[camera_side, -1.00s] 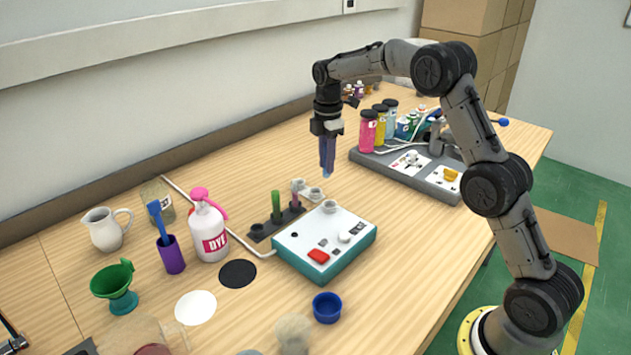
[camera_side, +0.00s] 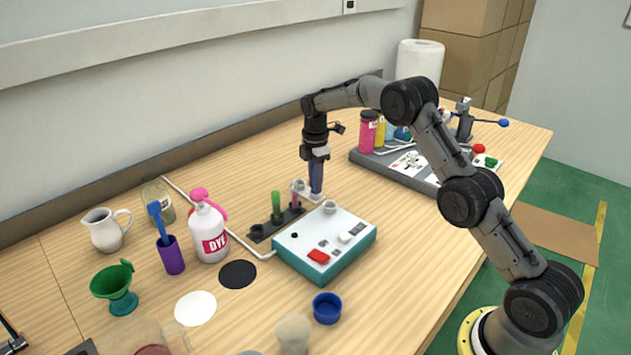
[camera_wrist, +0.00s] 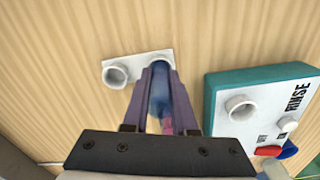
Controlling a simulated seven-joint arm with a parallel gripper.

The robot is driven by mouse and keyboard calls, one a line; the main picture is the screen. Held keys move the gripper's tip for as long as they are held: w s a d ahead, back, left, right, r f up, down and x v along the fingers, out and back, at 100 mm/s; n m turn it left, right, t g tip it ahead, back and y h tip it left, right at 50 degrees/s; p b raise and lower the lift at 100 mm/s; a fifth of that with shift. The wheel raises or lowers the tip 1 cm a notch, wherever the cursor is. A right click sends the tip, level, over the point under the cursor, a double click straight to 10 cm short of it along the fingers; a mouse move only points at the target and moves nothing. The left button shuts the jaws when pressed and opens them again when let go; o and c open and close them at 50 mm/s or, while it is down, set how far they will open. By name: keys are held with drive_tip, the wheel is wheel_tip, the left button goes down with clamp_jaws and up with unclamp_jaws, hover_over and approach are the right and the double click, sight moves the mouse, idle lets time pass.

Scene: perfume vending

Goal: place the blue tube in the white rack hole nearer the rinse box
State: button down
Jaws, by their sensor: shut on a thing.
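My gripper (camera_side: 316,190) points straight down over the white rack (camera_side: 318,201), its fingers shut on the blue tube (camera_wrist: 160,92), which is upright. In the wrist view, the tube's far end meets the right-hand hole of the white rack (camera_wrist: 136,61), the one nearer the rinse box (camera_wrist: 214,97). How deep it sits in the hole cannot be told. The left-hand hole (camera_wrist: 115,74) is empty. In the side view, the fingers largely hide the tube and that hole. The rinse box (camera_side: 318,258) stands just in front of the rack.
A dark rack (camera_side: 262,232) with a green tube (camera_side: 276,205) and a pink tube (camera_side: 294,194) stands left of the white rack. A white dye bottle (camera_side: 208,232) is farther left. A grey tray (camera_side: 365,158) with bottles lies behind.

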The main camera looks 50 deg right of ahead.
drive_tip(key=shift+f, duration=0.1)
drive_tip(key=c, duration=0.7)
unclamp_jaws()
wheel_tip(320, 180, up, 12)
drive_tip(key=shift+r, duration=0.2)
drive_tip(key=s+a+r+m+t, duration=0.2)
drive_tip(key=s+a+r+m, duration=0.2)
drive_tip(key=s+r, duration=0.45)
drive_tip(key=s+a+r+m+t, duration=0.1)
drive_tip(key=s+a+r+m, duration=0.4)
drive_tip(key=s, duration=0.6)
drive_tip(key=s+a+f+m+t, duration=0.1)
drive_tip(key=s+f+m, duration=0.1)
drive_tip(key=s, duration=0.5)
drive_tip(key=s+a+f+m, duration=0.1)
drive_tip(key=s+f+m, duration=0.1)
drive_tip(key=s, duration=0.5)
drive_tip(key=s+a+f+m+t, duration=0.1)
drive_tip(key=s+f+m, duration=0.1)
drive_tip(key=s, duration=0.5)
drive_tip(key=shift+s+a+f+t, duration=0.2)
drive_tip(key=shift+s+f+t, duration=0.1)
